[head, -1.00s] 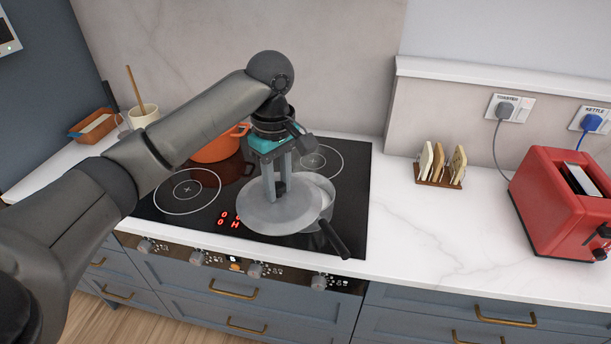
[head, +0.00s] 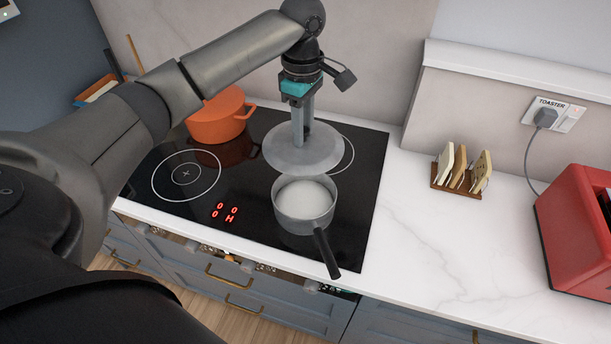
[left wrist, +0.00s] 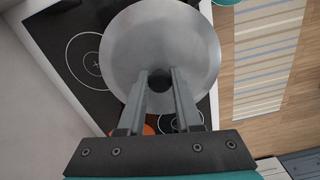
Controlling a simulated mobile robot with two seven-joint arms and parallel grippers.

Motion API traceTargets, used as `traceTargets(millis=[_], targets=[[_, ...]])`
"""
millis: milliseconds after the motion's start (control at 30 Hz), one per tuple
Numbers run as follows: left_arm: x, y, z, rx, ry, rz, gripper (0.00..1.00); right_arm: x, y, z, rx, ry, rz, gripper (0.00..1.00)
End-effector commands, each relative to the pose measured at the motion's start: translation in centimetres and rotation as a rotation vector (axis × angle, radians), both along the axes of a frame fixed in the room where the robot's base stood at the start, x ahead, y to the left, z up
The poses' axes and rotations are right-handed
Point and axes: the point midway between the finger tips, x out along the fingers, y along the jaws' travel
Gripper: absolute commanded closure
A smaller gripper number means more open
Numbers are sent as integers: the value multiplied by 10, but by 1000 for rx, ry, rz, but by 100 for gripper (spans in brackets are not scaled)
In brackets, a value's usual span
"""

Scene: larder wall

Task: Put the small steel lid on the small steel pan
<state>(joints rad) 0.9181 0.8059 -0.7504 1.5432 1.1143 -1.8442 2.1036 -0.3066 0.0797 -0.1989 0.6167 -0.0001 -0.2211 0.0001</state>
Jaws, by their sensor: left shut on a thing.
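The small steel lid (head: 304,152) is a round grey disc held up in the air by my left gripper (head: 301,135). In the left wrist view the lid (left wrist: 160,45) fills the upper middle, and the gripper's fingers (left wrist: 172,92) are shut on its dark knob. The small steel pan (head: 292,213) stands on the black hob with its dark handle pointing to the front right. The pan is open and pale inside. In the head view the lid is above and behind the pan, apart from it, overlapping only its far rim. My right gripper is not in view.
An orange pot (head: 217,120) stands at the back left of the hob (head: 230,182). A toast rack (head: 460,172) and a red toaster (head: 580,230) are on the counter at right.

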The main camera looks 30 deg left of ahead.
Motion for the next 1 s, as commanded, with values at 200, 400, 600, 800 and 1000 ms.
traceTargets(millis=[200, 400, 600, 800, 1000], targets=[[-1, 1, -60, 1, 2, 2, 100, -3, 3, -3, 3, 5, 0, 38], [0, 0, -92, 1, -2, 0, 100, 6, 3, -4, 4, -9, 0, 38], [0, 0, -112, 0, 0, 0, 100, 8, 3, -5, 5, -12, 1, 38], [1, 0, -138, 1, -3, 0, 100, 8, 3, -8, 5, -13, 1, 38], [1, 0, -140, 1, -4, -1, 100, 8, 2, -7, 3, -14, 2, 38]])
